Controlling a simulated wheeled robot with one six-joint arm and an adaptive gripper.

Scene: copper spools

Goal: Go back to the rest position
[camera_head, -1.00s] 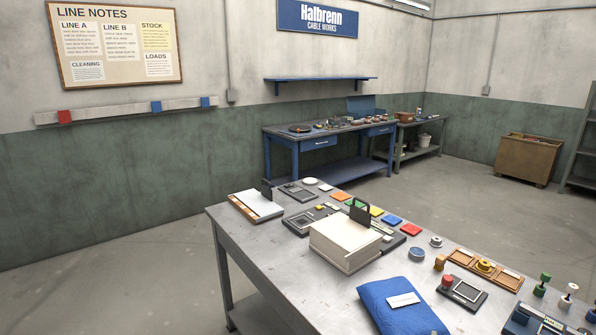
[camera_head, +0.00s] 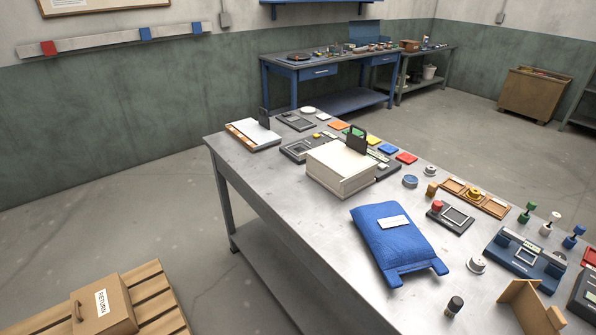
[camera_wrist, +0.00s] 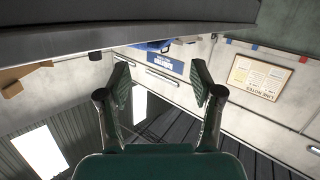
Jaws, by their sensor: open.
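My gripper (camera_wrist: 162,88) shows in the wrist view with its two fingers spread wide apart. It is open and nothing is between the fingers. Behind it the wrist view shows the wall with the notes board (camera_wrist: 260,77), upside down, and a dark edge across the top. My gripper and arm do not show in the head view.
A grey metal workbench (camera_head: 320,240) holds a white box (camera_head: 340,168), a blue padded bag (camera_head: 392,240), coloured tiles, spools and small devices. A cardboard box marked RETURN (camera_head: 103,305) sits on a wooden pallet (camera_head: 150,290) at lower left. The floor between bench and wall is clear.

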